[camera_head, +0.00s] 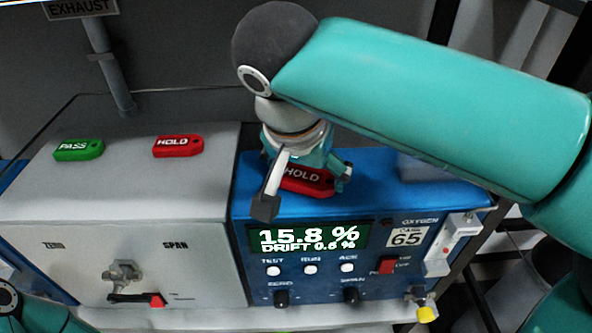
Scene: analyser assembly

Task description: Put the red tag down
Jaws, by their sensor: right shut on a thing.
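A red tag marked HOLD (309,180) is at the top of the blue analyser (380,204), near its front edge. My right gripper (303,186) comes down from above and is shut on this tag, with one finger at the left and one at the right. The gripper hides part of the tag, and I cannot tell whether the tag touches the analyser top or is just above it. A second red HOLD tag (178,146) lies on the grey box to the left. My left gripper is not in view.
A green PASS tag (78,149) lies on the grey box (120,182) near its left side. The analyser has a display (308,238) reading 15.8 %, buttons and knobs on its front. An exhaust pipe (110,65) stands behind. The blue top right of my gripper is mostly clear.

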